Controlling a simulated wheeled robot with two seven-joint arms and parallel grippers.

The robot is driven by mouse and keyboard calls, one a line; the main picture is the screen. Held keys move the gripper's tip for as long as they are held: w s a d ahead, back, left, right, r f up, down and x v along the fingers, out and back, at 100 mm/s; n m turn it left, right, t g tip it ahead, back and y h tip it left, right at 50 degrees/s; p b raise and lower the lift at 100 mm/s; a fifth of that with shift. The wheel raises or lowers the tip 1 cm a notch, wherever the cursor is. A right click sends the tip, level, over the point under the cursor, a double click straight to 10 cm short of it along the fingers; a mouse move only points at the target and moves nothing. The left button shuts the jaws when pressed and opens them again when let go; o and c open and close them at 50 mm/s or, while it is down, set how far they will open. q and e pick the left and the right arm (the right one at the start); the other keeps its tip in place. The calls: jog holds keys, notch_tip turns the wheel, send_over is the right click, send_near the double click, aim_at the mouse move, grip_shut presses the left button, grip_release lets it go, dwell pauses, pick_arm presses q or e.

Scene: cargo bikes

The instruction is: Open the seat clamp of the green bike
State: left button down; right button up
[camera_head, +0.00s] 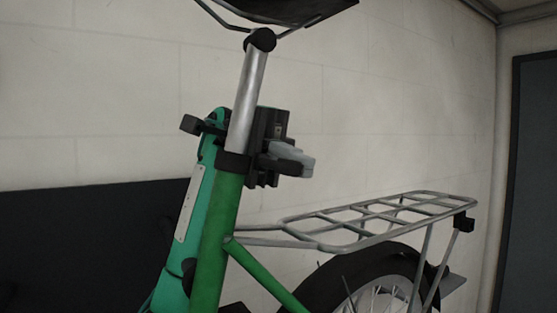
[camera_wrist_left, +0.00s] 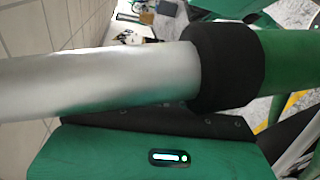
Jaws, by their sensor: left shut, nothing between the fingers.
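The green bike's frame tube (camera_head: 216,235) stands upright and slightly tilted in the head view. Its silver seat post (camera_head: 246,100) rises out of the dark seat clamp collar (camera_head: 233,163). The wrist view shows the seat post (camera_wrist_left: 100,84) and the black collar (camera_wrist_left: 226,66) close up. My left gripper (camera_head: 303,163) is just right of the collar, partly behind the post, with its shut grey fingertips pointing right. I cannot tell whether it touches the clamp. No clamp lever can be made out for sure. My right gripper is in neither view.
The dark saddle (camera_head: 285,10) is above the post. The metal rear rack (camera_head: 340,246) and rear wheel (camera_head: 375,285) extend to the lower right. A pale wall (camera_head: 400,100) stands behind the bike. Open space shows right of my gripper, above the rack.

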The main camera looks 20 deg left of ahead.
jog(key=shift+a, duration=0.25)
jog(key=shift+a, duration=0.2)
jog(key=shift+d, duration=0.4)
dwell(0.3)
